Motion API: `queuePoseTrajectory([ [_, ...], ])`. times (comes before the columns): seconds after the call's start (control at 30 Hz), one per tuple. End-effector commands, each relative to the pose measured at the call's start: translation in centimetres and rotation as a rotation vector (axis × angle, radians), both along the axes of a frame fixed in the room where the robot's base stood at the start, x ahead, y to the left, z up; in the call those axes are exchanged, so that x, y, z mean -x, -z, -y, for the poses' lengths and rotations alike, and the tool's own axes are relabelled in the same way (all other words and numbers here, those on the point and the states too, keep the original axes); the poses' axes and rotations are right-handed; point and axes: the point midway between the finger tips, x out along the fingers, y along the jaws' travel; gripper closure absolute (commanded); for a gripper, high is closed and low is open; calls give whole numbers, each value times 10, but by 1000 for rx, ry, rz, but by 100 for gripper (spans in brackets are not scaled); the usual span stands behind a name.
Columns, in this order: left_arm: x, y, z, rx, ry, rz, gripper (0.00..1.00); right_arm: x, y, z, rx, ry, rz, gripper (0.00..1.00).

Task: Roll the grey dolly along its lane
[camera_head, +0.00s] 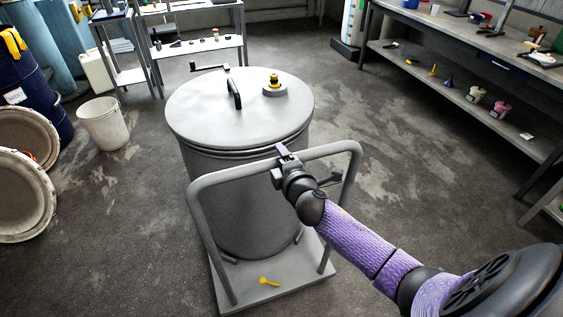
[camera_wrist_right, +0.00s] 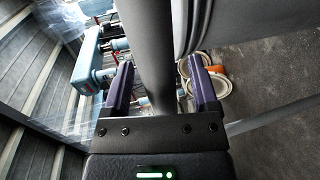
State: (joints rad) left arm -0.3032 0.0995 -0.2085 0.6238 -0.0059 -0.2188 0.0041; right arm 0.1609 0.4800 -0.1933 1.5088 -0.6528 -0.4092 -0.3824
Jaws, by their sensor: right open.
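The grey dolly (camera_head: 243,298) stands on the floor in the head view, with a bent tube handle (camera_head: 328,149) at its near side. A large grey lidded drum (camera_head: 235,205) stands on its platform. My right gripper (camera_head: 284,153) is at the handle's top bar. In the right wrist view my right gripper (camera_wrist_right: 162,88) is open, and the grey handle bar (camera_wrist_right: 152,50) passes between its two purple-lined fingers. I cannot tell whether either finger touches the bar. A yellow pedal (camera_head: 268,281) shows on the dolly's near edge. My left gripper is not in view.
A white bucket (camera_head: 104,123) and blue drums (camera_head: 38,95) stand at the left. A small bench (camera_head: 197,47) stands behind the dolly. A long shelf bench (camera_head: 465,93) runs along the right. The stained floor between dolly and shelf is clear.

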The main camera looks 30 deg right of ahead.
Motion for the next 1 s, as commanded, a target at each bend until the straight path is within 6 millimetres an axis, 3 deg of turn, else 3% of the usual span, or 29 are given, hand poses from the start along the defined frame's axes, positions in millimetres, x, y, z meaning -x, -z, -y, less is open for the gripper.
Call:
queuePoseTrajectory([
  [0.1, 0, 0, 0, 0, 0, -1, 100, 0, 0, 0, 0, 0, 0, 26],
  [0.4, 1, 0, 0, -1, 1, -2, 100, 1, 0, 0, 0, -1, 0, 90],
  [0.47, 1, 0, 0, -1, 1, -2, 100, 1, 0, 0, 0, -1, 0, 100],
  [1.0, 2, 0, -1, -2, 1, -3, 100, 1, 1, -1, 0, -1, -1, 100],
])
